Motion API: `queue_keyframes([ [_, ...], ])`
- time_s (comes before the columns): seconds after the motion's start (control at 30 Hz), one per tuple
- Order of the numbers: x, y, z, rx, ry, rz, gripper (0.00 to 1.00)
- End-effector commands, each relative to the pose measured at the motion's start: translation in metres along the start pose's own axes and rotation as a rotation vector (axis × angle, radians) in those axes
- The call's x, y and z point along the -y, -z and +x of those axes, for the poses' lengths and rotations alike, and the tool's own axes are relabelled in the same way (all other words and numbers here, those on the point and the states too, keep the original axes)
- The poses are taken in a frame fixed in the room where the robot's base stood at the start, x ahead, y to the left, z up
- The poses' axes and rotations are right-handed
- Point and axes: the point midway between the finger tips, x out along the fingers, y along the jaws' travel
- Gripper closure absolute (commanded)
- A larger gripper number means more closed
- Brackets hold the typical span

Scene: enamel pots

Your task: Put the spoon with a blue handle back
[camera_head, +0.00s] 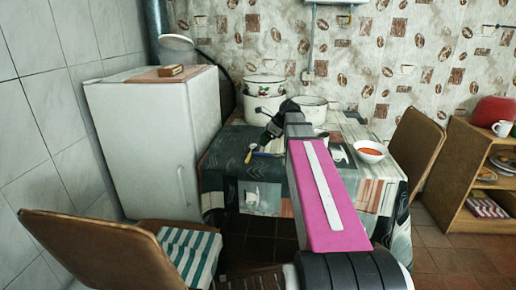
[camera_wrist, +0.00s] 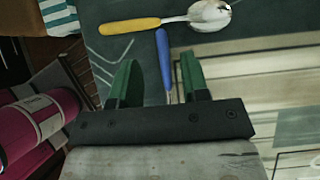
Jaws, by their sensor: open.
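The blue-handled spoon (camera_wrist: 164,62) lies on the dark tablecloth in the wrist view. Its handle shows between my fingers; its metal end is hidden behind my gripper. My gripper (camera_wrist: 159,62) is open, with one green finger on each side of the handle and a gap at both sides. A yellow-handled spoon (camera_wrist: 132,25) lies just beyond the fingertips, its metal bowl to the right. In the head view my gripper (camera_head: 266,139) is over the left part of the table, and the yellow handle (camera_head: 249,155) shows near it.
The table (camera_head: 222,160) holds enamel pots (camera_head: 264,100) at the back and a white bowl of red food (camera_head: 370,152) at the right. A fridge (camera_head: 155,140) stands to the left. Chairs (camera_head: 95,250) stand at the near left and right (camera_head: 415,150).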

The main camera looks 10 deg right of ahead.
Motion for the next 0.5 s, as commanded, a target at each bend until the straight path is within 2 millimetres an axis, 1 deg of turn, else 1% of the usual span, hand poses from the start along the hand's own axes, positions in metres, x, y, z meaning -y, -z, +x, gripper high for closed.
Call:
queue_keyframes([
  [0.03,0.000,0.000,-0.012,0.001,0.003,0.001,0.58],
  [0.2,0.000,0.000,-0.040,0.002,0.002,0.000,0.58],
  [0.33,0.001,0.000,-0.053,0.002,0.003,0.000,0.58],
  [0.5,0.000,0.000,-0.059,0.002,0.001,0.000,0.58],
])
